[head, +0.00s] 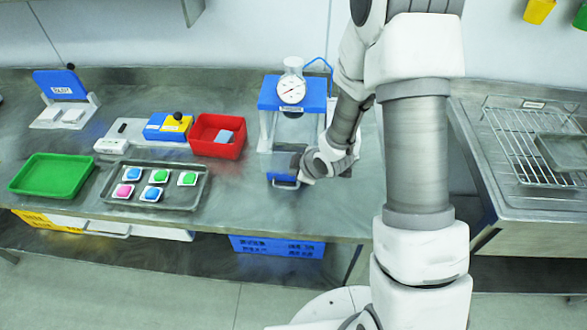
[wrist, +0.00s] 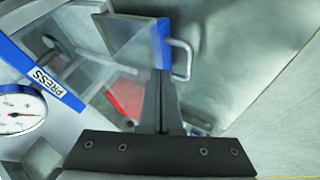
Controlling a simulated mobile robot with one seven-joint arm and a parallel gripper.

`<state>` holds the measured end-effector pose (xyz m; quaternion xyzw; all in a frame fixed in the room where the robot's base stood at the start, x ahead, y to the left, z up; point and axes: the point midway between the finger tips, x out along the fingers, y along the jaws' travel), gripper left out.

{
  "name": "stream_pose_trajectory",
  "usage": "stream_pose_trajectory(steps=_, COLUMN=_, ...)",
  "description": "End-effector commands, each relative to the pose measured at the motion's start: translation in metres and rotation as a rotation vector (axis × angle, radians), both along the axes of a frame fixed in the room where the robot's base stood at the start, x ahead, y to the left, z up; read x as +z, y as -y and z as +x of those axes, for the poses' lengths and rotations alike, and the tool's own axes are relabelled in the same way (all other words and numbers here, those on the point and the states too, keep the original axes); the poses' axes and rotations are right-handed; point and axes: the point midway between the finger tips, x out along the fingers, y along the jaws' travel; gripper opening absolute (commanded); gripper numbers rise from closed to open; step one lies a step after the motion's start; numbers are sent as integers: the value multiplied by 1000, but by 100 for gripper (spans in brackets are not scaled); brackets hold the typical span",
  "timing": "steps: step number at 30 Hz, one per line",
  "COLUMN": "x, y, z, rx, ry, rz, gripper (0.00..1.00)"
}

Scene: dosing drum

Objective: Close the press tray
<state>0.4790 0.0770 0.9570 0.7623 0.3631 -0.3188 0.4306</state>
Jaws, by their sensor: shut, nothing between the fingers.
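The press (head: 319,92) stands at the back of the bench, with a blue top, a clear body and a round dial. In the wrist view its blue strip (wrist: 38,72) reads PRESS. The press tray (head: 284,181) has a blue front with a metal handle and juts out toward the front of the bench. The tray front (wrist: 165,47) also shows in the wrist view, apart from the press body. My gripper (head: 297,163) is shut and empty, at the tray's right side in the head view. Its fingertips (wrist: 162,74) overlap the blue front's edge; I cannot tell whether they touch.
A red bin (head: 205,147) stands left of the press. A dark tray (head: 188,199) with several coloured pieces and a green tray (head: 48,172) lie further left. A wire rack (head: 515,140) is at the right. The bench in front of the press tray is clear.

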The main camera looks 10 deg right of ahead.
Motion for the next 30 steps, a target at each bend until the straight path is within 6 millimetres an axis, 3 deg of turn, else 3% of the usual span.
stream_pose_trajectory(steps=9, x=0, y=0, z=1, rx=0, ry=0, rz=0, gripper=0)
stream_pose_trajectory(steps=14, x=0, y=3, z=12, rx=0, ry=1, rz=0, gripper=0)
stream_pose_trajectory(steps=30, x=4, y=24, z=118, rx=-3, ry=0, rz=1, gripper=0)
